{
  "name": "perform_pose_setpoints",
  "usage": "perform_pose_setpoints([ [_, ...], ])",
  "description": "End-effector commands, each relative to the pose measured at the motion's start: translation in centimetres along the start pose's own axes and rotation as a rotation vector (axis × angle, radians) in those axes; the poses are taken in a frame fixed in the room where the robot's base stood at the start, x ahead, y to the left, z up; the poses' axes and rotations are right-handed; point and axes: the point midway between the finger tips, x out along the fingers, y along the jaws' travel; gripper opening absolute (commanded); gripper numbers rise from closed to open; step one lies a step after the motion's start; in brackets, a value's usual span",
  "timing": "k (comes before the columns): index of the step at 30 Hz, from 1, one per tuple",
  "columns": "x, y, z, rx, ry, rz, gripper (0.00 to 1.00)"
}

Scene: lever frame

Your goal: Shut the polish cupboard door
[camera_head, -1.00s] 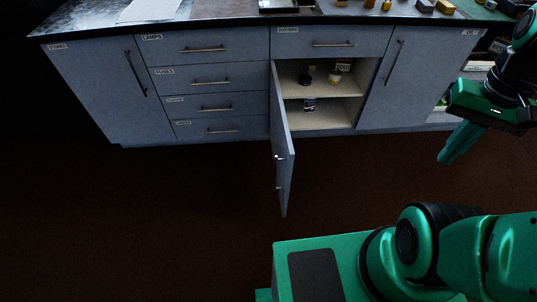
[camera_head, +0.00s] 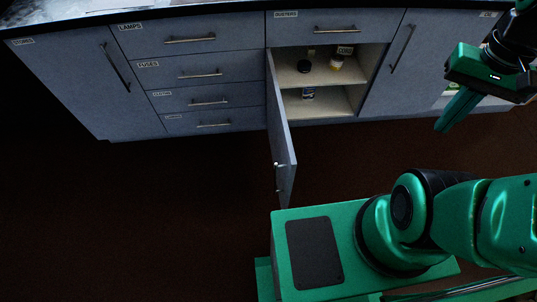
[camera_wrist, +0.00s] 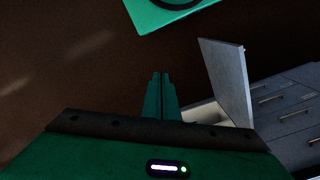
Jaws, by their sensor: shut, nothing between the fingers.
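The open cupboard door (camera_head: 281,135) is a grey panel hinged at the left side of its opening. It swings out toward me and stands well open, seen nearly edge-on. The open cupboard (camera_head: 325,82) holds a few small jars and a can on two pale shelves. My gripper (camera_head: 441,129) is at the right, in front of the closed door on that side, apart from the open door. Its fingers are together and empty. In the wrist view, the fingertips (camera_wrist: 160,76) point up the picture, and the door (camera_wrist: 229,78) stands to their right with a gap between.
A bank of drawers (camera_head: 205,76) with bar handles is left of the opening. Another closed door (camera_head: 395,75) with a handle is right of it. The dark floor (camera_head: 140,220) is clear in front of the drawers and left of the open door.

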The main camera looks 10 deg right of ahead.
Motion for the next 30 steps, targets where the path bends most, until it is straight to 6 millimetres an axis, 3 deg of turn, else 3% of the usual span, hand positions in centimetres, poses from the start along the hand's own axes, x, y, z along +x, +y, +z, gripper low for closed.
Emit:
perform_pose_setpoints([
  [7,0.0,0.0,0.0,-0.001,0.000,0.000,0.00],
  [9,-0.5,0.4,0.8,-0.014,0.010,-0.004,0.00],
  [14,-0.1,-1.4,-1.2,-0.129,0.000,0.026,0.00],
  [17,0.5,-3.9,-3.3,-0.267,-0.010,0.059,0.00],
  [24,3.7,-13.1,-7.0,-0.668,-0.034,0.137,0.00],
  [30,8.0,-22.2,-7.0,-1.011,-0.057,0.188,0.00],
])
